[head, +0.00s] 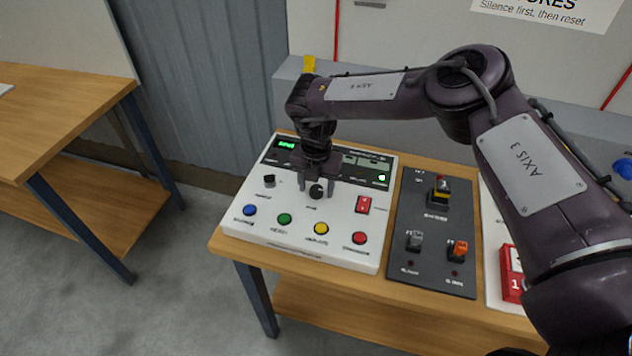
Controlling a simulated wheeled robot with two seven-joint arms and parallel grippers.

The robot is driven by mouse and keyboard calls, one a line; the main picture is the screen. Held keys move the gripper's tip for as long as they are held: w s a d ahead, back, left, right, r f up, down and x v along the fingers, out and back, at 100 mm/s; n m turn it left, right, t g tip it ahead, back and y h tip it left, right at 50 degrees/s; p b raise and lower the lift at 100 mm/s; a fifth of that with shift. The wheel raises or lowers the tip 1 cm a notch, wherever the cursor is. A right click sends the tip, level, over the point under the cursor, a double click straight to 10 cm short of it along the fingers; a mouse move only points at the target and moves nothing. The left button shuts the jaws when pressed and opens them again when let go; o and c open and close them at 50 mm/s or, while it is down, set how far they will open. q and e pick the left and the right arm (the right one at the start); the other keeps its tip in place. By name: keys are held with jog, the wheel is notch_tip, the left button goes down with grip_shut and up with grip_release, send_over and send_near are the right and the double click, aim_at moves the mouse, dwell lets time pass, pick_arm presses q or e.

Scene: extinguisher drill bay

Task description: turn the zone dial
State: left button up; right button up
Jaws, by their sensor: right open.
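The zone dial looks to be the small round black knob (316,191) in the middle of the white control panel (303,249); its label is too small to read. My right gripper (317,190) points down over the panel with its fingers apart, one on each side of the knob. I cannot tell whether the fingers touch it. The gripper body hides part of the panel's dark display strip (345,170). My left gripper is not in view.
A dark switch box (430,262) stands to the right. A wooden table (62,95) is at the left, with open floor between.

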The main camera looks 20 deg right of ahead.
jog(key=shift+s, duration=0.1)
jog(key=c, duration=1)
jog(key=shift+n, duration=1)
jog(key=n+b, duration=0.1)
jog(key=n, duration=0.3)
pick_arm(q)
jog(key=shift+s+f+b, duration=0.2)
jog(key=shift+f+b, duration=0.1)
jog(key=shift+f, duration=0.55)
pick_arm(e)
jog(key=shift+r+n, duration=0.1)
jog(key=shift+n, duration=1.3)
